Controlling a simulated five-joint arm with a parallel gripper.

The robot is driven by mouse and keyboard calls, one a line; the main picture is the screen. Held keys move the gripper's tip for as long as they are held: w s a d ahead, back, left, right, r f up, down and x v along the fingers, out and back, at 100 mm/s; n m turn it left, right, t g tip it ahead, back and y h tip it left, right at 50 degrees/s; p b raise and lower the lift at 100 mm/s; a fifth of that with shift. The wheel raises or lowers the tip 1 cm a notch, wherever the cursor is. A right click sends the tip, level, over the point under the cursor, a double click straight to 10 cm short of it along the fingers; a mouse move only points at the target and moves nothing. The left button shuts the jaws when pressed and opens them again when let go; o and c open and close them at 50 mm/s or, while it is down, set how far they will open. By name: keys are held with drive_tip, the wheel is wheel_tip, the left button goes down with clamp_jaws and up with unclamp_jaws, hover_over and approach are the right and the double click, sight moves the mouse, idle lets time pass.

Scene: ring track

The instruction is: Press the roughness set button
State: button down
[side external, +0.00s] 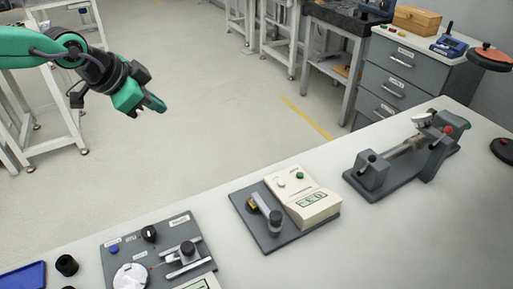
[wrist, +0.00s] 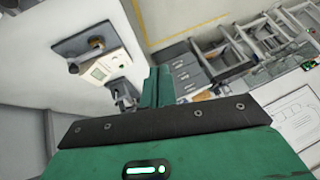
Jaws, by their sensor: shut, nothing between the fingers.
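My gripper (side external: 154,104) is green, shut and empty, held in the air at the upper left, well apart from the bench devices. Its green fingers (wrist: 157,88) show in the wrist view. The cream box (side external: 305,203) on the middle plate has a green button (side external: 300,175), a pale round part (side external: 281,183) and a display. It also shows in the wrist view (wrist: 105,68). A grey panel (side external: 187,235) at the front left carries a blue button (side external: 113,248) and a black knob (side external: 149,233). The labels are too small to read, so I cannot tell which is the roughness set button.
A grey fixture with a red knob (side external: 405,152) stands on the white bench right of the cream box. A blue tray (side external: 24,277) and a black cup (side external: 66,265) lie at the front left. Bare bench separates the devices. Drawers (side external: 390,85) stand behind.

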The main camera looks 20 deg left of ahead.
drive_tip(key=w+d+f+m+h, duration=0.1)
drive_tip(key=w+d+f+m, duration=0.15)
drive_tip(key=d, duration=0.35)
drive_tip(key=w+d+f+m, duration=0.2)
drive_tip(key=w+d+f, duration=0.15)
drive_tip(key=d, duration=0.25)
drive_tip(key=m+h, duration=0.2)
drive_tip(key=m, duration=0.1)
hover_over(281, 183)
wheel_tip(281, 183, down, 7)
drive_tip(key=shift+s+a+r, duration=0.2)
drive_tip(key=shift+a, duration=0.2)
drive_tip(key=shift+f, duration=0.2)
drive_tip(key=shift+f, duration=4.25)
drive_tip(key=shift+f, duration=0.95)
drive_tip(key=shift+r, duration=0.95)
